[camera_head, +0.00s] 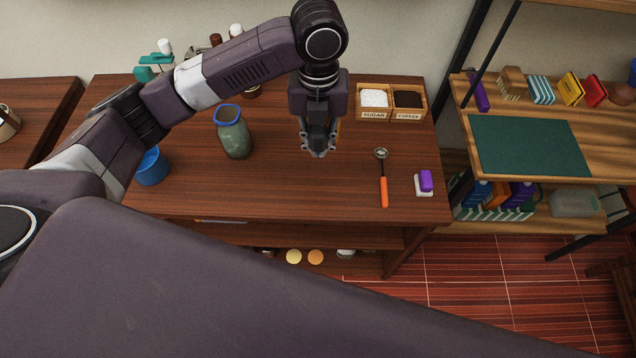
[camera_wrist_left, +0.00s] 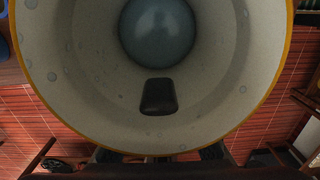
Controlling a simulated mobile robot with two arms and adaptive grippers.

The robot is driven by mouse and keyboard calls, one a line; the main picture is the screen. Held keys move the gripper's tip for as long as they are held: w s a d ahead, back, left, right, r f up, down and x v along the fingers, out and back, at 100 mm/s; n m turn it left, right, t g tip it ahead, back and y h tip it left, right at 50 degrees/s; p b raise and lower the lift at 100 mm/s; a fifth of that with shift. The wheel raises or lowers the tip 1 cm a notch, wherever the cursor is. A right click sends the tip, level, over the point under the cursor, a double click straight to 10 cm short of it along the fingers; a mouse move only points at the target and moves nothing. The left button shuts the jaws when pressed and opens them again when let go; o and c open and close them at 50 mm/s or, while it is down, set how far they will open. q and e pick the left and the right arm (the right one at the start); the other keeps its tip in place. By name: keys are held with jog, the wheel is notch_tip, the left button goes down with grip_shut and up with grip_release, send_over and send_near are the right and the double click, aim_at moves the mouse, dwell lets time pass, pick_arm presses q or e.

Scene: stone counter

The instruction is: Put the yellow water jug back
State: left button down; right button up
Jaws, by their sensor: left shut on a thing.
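The yellow water jug (camera_wrist_left: 75,75) fills most of the left wrist view. I look down into its round mouth, with a yellow rim, a speckled pale inside and a blue-grey round area at the bottom. My left gripper (camera_head: 319,150) points down over the middle of the wooden counter in the head view. It is shut on the jug's wall. One dark finger pad shows inside the mouth in the wrist view. In the head view the jug is almost wholly hidden by the gripper, so I cannot tell whether it touches the counter. My right gripper is not in view.
A green jar with a blue rim (camera_head: 233,135) and a blue cup (camera_head: 152,167) stand left of the gripper. Sugar (camera_head: 374,115) and coffee (camera_head: 408,115) boxes, an orange-handled spoon (camera_head: 384,190) and a purple block (camera_head: 426,181) are to the right. The front middle counter (camera_head: 290,195) is clear.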

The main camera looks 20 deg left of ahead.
pick_arm(q)
jog(key=p, duration=0.1)
send_over(318, 193)
notch_tip(318, 193, down, 7)
notch_tip(318, 193, down, 4)
jog(key=shift+w+f, duration=0.1)
jog(key=shift+w, duration=0.05)
jog(key=shift+f, duration=0.25)
notch_tip(318, 193, down, 3)
jog(key=shift+f+p, duration=0.2)
jog(key=shift+p, duration=0.35)
jog(key=shift+f, duration=0.45)
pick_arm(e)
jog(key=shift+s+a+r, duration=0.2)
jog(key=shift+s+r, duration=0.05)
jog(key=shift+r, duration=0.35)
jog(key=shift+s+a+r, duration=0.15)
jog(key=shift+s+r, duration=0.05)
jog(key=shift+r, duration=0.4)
pick_arm(q)
jog(key=c, duration=2.4)
grip_release()
jog(key=shift+f, duration=0.2)
jog(key=o, duration=0.6)
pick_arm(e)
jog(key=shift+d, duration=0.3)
